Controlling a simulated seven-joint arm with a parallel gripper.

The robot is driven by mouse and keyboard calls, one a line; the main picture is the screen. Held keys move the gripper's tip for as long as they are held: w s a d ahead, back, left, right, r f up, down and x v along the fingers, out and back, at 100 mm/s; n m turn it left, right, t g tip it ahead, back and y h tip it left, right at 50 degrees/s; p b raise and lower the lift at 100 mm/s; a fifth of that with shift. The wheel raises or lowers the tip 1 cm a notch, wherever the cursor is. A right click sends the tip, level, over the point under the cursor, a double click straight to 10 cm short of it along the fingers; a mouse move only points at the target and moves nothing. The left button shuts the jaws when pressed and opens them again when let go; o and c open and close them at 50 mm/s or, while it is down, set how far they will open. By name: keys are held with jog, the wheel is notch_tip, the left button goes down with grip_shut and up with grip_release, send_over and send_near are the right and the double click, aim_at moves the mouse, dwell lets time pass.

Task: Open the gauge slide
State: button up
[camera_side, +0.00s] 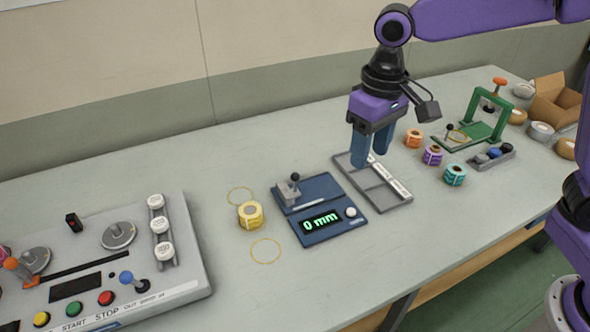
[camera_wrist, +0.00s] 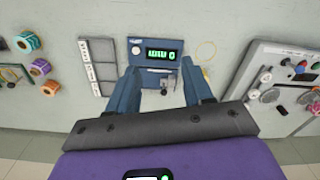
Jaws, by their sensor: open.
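The gauge (camera_side: 320,213) is a flat blue unit on the table in the middle of the side view, its green display reading 0 mm. Its slide (camera_side: 288,190), a grey block with a dark-knobbed lever, sits at the unit's back left end. My gripper (camera_side: 371,150) is open and empty, pointing down above the grey divided tray, to the right of the gauge and apart from it. In the wrist view the gauge (camera_wrist: 146,45) shows ahead of and between the fingers (camera_wrist: 162,82), its display upside down. The slide is small and partly framed by the fingers there.
The grey tray (camera_side: 382,201) lies right of the gauge. A yellow tape roll (camera_side: 250,215) stands to its left, with thin yellow rings on the table. A control console (camera_side: 190,268) is at far left. Small rolls (camera_side: 433,155) and a green press (camera_side: 478,133) are at right.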

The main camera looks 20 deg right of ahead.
jog(key=w+a+f+m, duration=0.1)
jog(key=w+a+m, duration=0.15)
jog(key=w, duration=0.45)
jog(key=w+a+m, duration=0.2)
jog(key=w+m, duration=0.2)
jog(key=w, duration=0.3)
jog(key=m, duration=0.6)
send_near(295, 174)
jog(key=shift+n, duration=0.25)
notch_tip(295, 174, down, 8)
jog(key=shift+w+f, duration=0.1)
jog(key=shift+f, duration=0.15)
grip_shut()
